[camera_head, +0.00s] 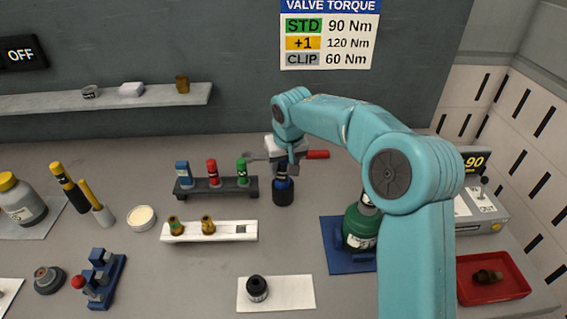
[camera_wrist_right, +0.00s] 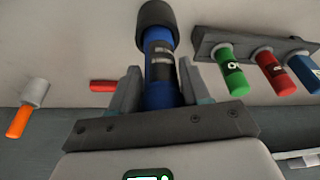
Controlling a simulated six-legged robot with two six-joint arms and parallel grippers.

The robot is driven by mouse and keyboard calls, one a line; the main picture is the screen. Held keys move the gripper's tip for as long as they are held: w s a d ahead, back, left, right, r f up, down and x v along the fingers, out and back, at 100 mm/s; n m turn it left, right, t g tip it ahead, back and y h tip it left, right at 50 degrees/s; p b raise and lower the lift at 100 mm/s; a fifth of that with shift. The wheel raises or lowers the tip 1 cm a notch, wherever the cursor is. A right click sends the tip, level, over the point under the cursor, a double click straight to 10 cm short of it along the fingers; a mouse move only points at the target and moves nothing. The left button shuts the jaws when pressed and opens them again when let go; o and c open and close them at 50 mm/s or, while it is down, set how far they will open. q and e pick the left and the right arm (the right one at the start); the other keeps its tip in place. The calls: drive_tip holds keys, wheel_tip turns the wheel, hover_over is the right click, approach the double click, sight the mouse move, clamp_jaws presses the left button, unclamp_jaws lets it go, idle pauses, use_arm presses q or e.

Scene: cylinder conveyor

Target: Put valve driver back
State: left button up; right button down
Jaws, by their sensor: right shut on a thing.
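My right gripper (camera_head: 286,170) is shut on a blue driver (camera_head: 283,184) with dark bands and a thick black end. The black end points down, at or just above the table; I cannot tell whether it touches. In the right wrist view the gripper (camera_wrist_right: 156,95) has one finger on each side of the blue driver (camera_wrist_right: 159,65). The driver is to the right of a dark rack (camera_head: 217,190), which holds a blue, a red and a green piece. The rack also shows in the right wrist view (camera_wrist_right: 255,42). My left gripper is out of view.
A white block (camera_head: 228,231) with two brass fittings lies in front of the rack. A black knob (camera_head: 257,289) sits on a white pad. A green bottle (camera_head: 357,230) stands on a blue mat, partly behind my arm. A red tray (camera_head: 505,291) is at right.

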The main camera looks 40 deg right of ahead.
drive_tip(key=shift+f+b, duration=0.45)
drive_tip(key=shift+f, duration=0.1)
drive_tip(key=shift+c, duration=2.3)
unclamp_jaws()
drive_tip(key=shift+f, duration=0.1)
drive_tip(key=shift+r+p, duration=2.6)
drive_tip(key=shift+r, duration=0.55)
drive_tip(key=shift+f, duration=0.1)
drive_tip(key=shift+s+a, duration=0.1)
drive_tip(key=shift+s, duration=0.05)
